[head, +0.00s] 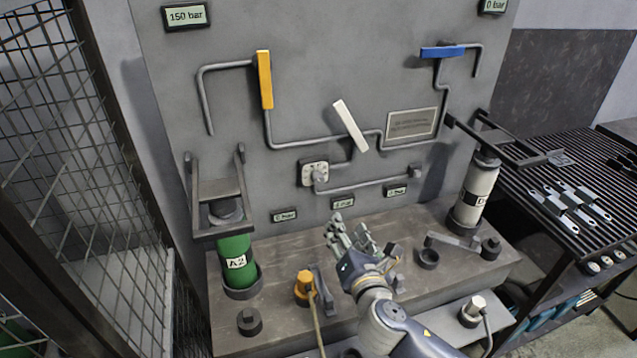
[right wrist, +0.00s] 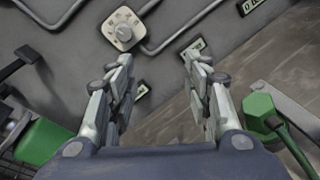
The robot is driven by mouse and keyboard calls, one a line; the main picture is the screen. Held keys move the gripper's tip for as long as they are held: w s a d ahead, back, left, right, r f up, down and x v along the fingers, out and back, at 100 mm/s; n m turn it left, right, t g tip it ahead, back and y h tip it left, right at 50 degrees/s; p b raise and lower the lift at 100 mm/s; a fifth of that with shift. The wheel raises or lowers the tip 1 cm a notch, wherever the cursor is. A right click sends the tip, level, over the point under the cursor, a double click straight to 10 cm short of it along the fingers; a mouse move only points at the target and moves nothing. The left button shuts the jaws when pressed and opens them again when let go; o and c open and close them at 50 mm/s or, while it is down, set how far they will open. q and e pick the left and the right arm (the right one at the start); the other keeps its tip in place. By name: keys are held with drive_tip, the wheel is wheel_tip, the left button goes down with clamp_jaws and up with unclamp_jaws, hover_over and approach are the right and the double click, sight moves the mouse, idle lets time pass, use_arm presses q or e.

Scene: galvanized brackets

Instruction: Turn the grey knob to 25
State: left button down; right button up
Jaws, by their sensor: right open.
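The grey knob (head: 320,174) sits on a pale square plate on the grey panel, where pipes meet. In the right wrist view the knob (right wrist: 124,31) is above and left of the fingers, on its dial plate with dark marks around it. The marks are too small to read. My right gripper (head: 349,234) is below and to the right of the knob, apart from it, over the bench. In the right wrist view its two fingers (right wrist: 163,85) are spread with nothing between them. My left gripper is not in view.
Yellow (head: 265,80), white (head: 350,125) and blue (head: 441,52) levers stick out from the panel. A green cylinder (head: 236,250) stands left and a pale cylinder (head: 478,190) right. A yellow fitting (head: 305,284) stands on the bench (head: 275,322). A mesh fence (head: 75,160) is at the left.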

sight(320, 183)
drive_tip(key=w+a+r+n+y, duration=0.1)
drive_tip(key=w+a+n, duration=0.1)
drive_tip(key=w, duration=0.2)
drive_tip(key=w+a+r+n+y, duration=0.1)
drive_tip(key=w+a+n, duration=0.1)
drive_tip(key=w, duration=0.3)
drive_tip(key=w+a+r+n+t, duration=0.1)
drive_tip(key=w+a+n, duration=0.1)
drive_tip(key=w+n, duration=0.2)
drive_tip(key=shift+w+y, duration=0.15)
drive_tip(key=shift+y, duration=0.25)
drive_tip(key=shift+c, duration=0.6)
drive_tip(key=c, duration=0.9)
